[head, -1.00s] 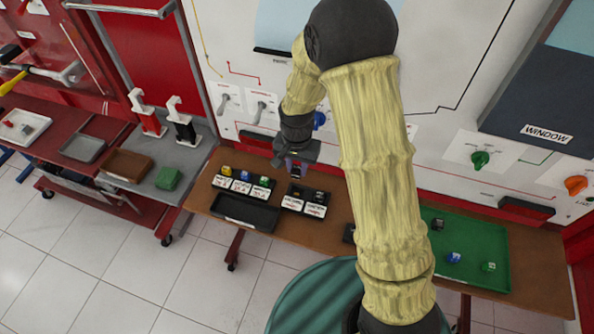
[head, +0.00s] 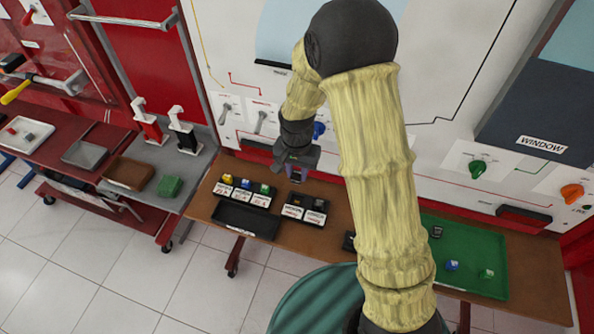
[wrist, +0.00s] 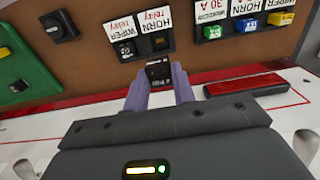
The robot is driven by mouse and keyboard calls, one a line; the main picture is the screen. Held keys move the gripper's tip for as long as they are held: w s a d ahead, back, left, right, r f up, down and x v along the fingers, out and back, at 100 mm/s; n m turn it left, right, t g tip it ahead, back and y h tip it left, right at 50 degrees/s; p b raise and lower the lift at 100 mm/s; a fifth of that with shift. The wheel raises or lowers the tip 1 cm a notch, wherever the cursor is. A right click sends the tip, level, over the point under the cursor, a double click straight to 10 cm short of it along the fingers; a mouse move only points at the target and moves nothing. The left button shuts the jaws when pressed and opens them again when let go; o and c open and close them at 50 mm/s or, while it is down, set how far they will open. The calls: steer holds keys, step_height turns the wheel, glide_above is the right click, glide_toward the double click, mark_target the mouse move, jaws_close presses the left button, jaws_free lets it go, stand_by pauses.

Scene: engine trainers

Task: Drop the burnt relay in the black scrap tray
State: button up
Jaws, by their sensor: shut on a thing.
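My gripper (head: 297,177) is in the air by the wall panel, just behind the two-compartment relay holder. In the wrist view its purple fingers (wrist: 159,88) are shut on a small black relay (wrist: 158,73) with white marks on its face. I cannot tell burn marks on it. A long, low black tray (head: 245,220), which looks like the scrap tray, lies empty on the brown bench in front of the fuse holder. It is to the left of and nearer than my gripper in the head view, and outside the wrist view.
The fuse holder (head: 231,202) has yellow, blue and green pieces. A green tray (head: 470,284) with several small parts lies on the right, and a small black block (head: 349,240) is left of it. Wall switches stand behind.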

mark_target(297, 174)
steer(key=shift+r+p, duration=1.65)
steer(key=shift+r, duration=0.55)
steer(key=shift+f, duration=0.1)
